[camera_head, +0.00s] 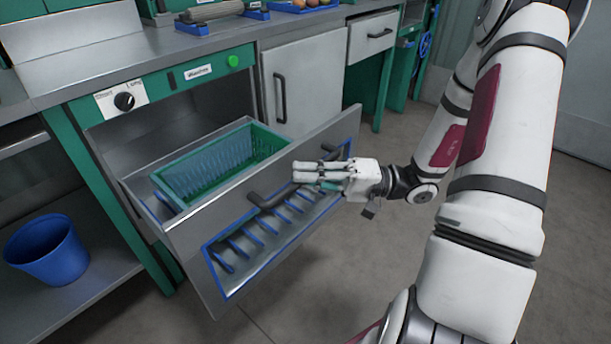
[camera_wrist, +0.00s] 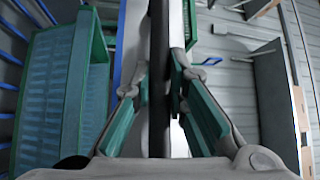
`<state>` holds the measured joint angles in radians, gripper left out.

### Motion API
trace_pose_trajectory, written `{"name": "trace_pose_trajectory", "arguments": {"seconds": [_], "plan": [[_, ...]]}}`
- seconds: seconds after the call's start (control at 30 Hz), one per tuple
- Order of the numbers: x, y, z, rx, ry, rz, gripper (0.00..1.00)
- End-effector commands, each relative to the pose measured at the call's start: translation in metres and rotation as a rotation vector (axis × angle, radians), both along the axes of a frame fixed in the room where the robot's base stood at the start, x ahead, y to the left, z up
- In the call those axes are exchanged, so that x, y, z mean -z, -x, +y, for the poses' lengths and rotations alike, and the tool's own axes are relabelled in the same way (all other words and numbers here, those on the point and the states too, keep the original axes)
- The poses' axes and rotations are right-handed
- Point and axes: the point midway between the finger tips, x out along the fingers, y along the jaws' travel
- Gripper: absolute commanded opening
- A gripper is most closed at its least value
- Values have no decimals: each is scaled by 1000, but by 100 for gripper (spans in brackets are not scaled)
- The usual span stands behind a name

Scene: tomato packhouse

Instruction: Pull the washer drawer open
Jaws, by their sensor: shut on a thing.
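The washer drawer (camera_head: 225,205) stands pulled out from under the counter, with a grey front panel, a blue-edged slotted lower part and a dark bar handle (camera_head: 268,199). A green basket (camera_head: 182,186) sits inside it, and it also shows in the wrist view (camera_wrist: 50,95). My gripper (camera_head: 322,176) is at the right part of the handle, shut on it. In the wrist view the dark handle (camera_wrist: 160,70) runs between the two green-padded fingers. The fingers hide part of the handle in the head view.
The washer panel has a black knob (camera_head: 124,101) and a green button (camera_head: 233,61). A grey cabinet door (camera_head: 305,85) is shut to the right. A blue bucket (camera_head: 46,250) stands on a low shelf at left. The floor (camera_head: 330,270) in front is clear.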

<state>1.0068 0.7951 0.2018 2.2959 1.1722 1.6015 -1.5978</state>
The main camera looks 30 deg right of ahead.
Motion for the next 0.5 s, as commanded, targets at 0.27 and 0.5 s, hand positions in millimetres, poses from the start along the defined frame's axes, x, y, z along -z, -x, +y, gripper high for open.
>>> {"name": "trace_pose_trajectory", "arguments": {"seconds": [0.27,0.5], "plan": [[1,0,-1,2,4,1,35],[1,2,-5,2,2,0,35]]}}
